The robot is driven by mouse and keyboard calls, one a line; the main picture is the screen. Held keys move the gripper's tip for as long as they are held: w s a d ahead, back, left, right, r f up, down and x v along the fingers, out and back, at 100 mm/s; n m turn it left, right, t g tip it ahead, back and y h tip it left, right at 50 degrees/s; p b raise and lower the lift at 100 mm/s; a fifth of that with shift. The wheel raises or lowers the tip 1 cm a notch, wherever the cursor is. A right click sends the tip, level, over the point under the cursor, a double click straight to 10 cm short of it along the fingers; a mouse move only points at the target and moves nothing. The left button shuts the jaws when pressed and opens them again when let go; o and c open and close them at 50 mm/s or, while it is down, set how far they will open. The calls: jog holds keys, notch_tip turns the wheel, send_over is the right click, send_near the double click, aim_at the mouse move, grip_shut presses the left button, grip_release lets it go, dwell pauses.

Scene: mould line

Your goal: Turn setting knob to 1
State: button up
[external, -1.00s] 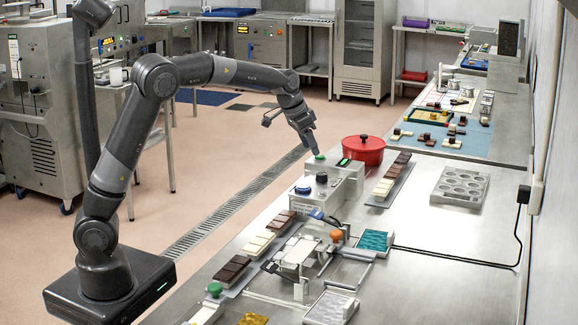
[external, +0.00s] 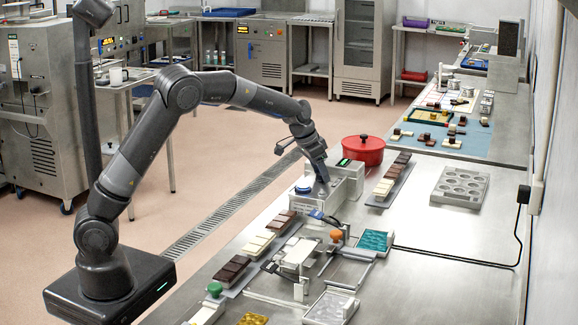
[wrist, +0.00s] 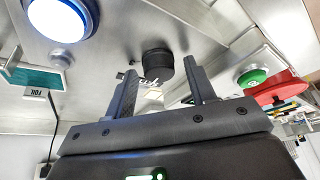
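The setting knob (wrist: 157,65) is a short black cylinder on the metal control box (external: 346,185). In the wrist view it lies between the two fingers of my gripper (wrist: 161,70), with a visible gap on each side. Pale marks show just below it, too small to read, so its setting cannot be told. In the external view my gripper (external: 322,180) points down at the top of the box and hides the knob.
A lit blue button (wrist: 60,17) and a green button (wrist: 252,77) flank the knob. A red pot (external: 362,151) stands just behind the box. The right-hand counter has bare room.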

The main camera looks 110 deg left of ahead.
jog(key=c, duration=0.9)
jog(key=shift+o, duration=0.2)
jog(key=shift+n, duration=0.3)
jog(key=n+g, duration=0.1)
jog(key=n, duration=0.1)
jog(key=n+y, duration=0.1)
jog(key=n, duration=0.1)
jog(key=shift+w+d+n+g, duration=0.1)
jog(key=shift+w+n+g, duration=0.1)
jog(key=shift+n+g, duration=0.15)
jog(key=n+g, duration=0.1)
jog(key=n, duration=0.2)
jog(key=n+g, duration=0.1)
jog(key=n, duration=0.2)
jog(key=shift+w+g, duration=0.15)
jog(key=shift+g, duration=0.1)
jog(key=o, duration=1)
jog(key=shift+c, duration=0.2)
